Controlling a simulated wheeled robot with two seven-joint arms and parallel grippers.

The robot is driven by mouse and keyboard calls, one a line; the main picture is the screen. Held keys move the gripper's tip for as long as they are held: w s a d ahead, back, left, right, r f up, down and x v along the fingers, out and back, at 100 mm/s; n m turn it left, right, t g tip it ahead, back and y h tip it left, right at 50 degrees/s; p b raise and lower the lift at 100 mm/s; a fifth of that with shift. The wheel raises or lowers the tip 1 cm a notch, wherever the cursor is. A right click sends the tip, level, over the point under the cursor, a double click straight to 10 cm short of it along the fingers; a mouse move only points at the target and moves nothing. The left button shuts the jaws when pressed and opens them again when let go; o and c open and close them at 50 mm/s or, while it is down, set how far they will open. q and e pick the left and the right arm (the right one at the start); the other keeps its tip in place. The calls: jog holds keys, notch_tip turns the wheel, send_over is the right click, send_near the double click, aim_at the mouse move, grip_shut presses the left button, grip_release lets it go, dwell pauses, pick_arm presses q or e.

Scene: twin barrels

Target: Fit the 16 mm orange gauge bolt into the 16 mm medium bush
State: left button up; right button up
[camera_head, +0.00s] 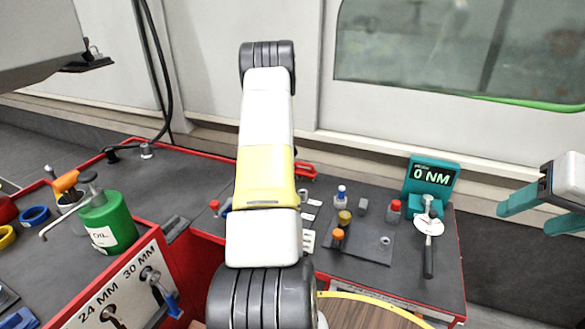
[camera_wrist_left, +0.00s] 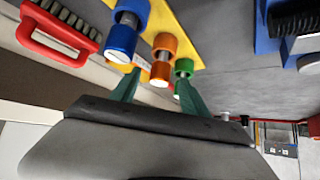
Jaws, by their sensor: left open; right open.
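In the left wrist view, an orange bolt-like piece (camera_wrist_left: 160,66) with a bright metal shank stands in a yellow plate (camera_wrist_left: 187,30), between a blue piece (camera_wrist_left: 121,38) and a green one (camera_wrist_left: 182,72). It looks like the orange gauge bolt. My left gripper (camera_wrist_left: 158,79) is open, its green fingertips appearing either side of the orange piece; contact cannot be told. In the head view that gripper is hidden. My right gripper (camera_head: 524,219) is open and empty at the far right. A small grey ring (camera_head: 384,241) on the dark mat may be a bush; I cannot tell its size.
The mat (camera_head: 368,250) also holds an orange-topped piece (camera_head: 338,235) and a red-topped piece (camera_head: 394,208). A "0 NM" display (camera_head: 432,178) stands behind a dial wrench (camera_head: 429,240). A green oil can (camera_head: 109,222) is left. A red-handled brush (camera_wrist_left: 60,28) lies beside the yellow plate.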

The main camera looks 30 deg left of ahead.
pick_arm(q)
jog(key=shift+x, duration=1.4)
grip_shut()
